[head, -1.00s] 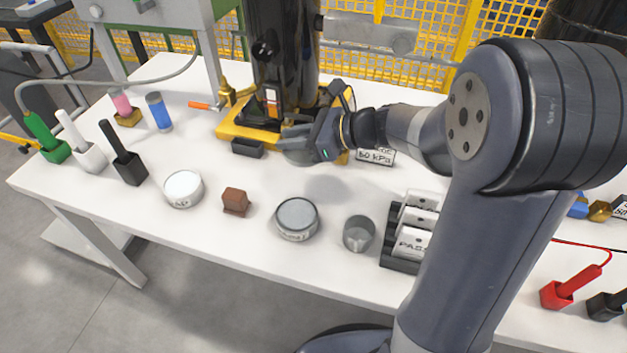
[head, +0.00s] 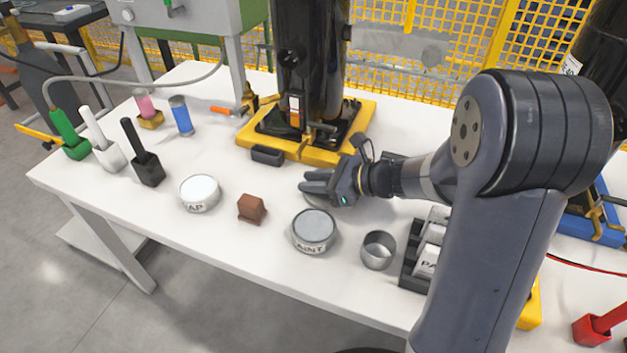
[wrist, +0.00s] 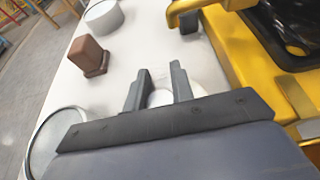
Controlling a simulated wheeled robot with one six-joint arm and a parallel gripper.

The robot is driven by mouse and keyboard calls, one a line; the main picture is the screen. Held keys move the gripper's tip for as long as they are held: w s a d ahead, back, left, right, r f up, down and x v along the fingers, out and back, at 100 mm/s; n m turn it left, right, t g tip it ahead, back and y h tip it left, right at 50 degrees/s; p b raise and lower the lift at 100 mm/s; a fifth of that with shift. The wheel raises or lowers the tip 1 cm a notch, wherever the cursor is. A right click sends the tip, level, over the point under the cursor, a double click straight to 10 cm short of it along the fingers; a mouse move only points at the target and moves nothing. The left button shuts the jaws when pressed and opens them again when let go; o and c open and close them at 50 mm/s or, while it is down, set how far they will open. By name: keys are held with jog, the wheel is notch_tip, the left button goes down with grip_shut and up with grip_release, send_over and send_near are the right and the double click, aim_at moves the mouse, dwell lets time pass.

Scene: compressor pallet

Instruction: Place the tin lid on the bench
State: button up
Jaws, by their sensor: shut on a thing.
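My gripper (head: 318,188) is above the white bench (head: 350,300), behind the paint tin. In the wrist view its two dark fingers (wrist: 158,90) are shut on a pale, rounded thing (wrist: 160,98), which I take to be the tin lid. Only a small part of it shows, between and beside the fingers; the rest is hidden by the gripper. I cannot tell its exact height above the bench. The paint tin (head: 314,232) stands upright to the front, with a flat grey top; part of it shows at the left in the wrist view (wrist: 45,140).
A brown block (head: 251,208), a white-topped tin (head: 199,193) and an empty metal cup (head: 378,251) stand along the front. A yellow pallet (head: 362,125) bears a black cylinder (head: 312,70) behind. A black rack (head: 412,275) is at right. Bare bench lies left of my gripper.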

jog(key=o, duration=1)
jog(key=shift+f, duration=0.1)
jog(key=shift+r, duration=0.3)
jog(key=p+v, duration=0.5)
jog(key=v, duration=0.5)
jog(key=shift+d, duration=0.2)
jog(key=shift+p+v, duration=0.45)
jog(key=shift+v, duration=0.35)
jog(key=shift+f, duration=0.15)
